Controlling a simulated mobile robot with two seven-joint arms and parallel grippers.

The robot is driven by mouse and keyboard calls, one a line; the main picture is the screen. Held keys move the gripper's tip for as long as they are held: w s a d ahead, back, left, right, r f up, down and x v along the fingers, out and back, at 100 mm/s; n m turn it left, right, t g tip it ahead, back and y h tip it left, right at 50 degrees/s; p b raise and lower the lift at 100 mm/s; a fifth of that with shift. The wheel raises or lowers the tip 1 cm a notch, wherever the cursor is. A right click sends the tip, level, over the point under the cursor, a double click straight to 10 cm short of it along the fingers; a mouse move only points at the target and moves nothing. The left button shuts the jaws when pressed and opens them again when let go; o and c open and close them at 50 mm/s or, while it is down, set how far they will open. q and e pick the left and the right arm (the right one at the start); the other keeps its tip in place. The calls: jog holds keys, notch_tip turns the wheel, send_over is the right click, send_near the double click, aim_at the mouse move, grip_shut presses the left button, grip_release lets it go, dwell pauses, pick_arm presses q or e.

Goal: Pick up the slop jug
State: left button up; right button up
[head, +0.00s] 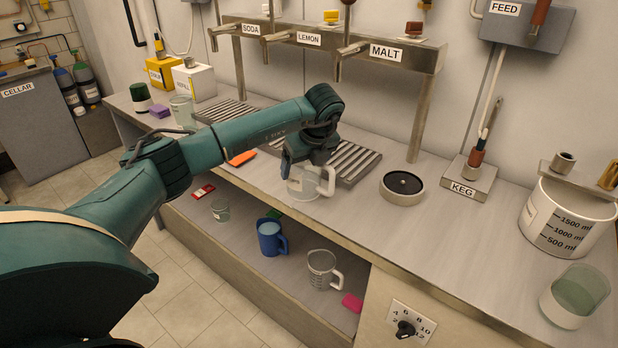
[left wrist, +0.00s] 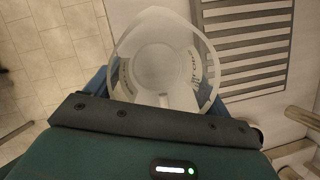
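A clear jug (head: 308,186) with a pale handle stands on the counter at its front edge, in front of the slatted drip tray. It looks upright and empty. My left gripper (head: 303,162) is just above and around its rim, partly hiding it. In the left wrist view the jug (left wrist: 160,62) lies directly below, with blurred lettering on its wall. Blue finger parts show wide apart on both sides of it, so the gripper looks open; contact cannot be told. Another clear jug (head: 322,270) and a blue jug (head: 270,238) stand on the lower shelf. My right gripper is not in view.
A drip tray (head: 352,162) and a round coaster (head: 402,187) lie behind and right of the jug. An orange item (head: 242,158) lies left. Taps hang from the shelf (head: 322,38) above. A white bucket (head: 565,222) and a glass (head: 575,296) stand far right.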

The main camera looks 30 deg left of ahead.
pick_arm(q)
jog(key=c, duration=0.6)
notch_tip(320, 180, up, 10)
jog(key=shift+r+b, duration=0.1)
jog(key=shift+b, duration=0.3)
jog(key=o, duration=0.6)
jog(key=shift+c, duration=0.2)
jog(key=c, duration=0.8)
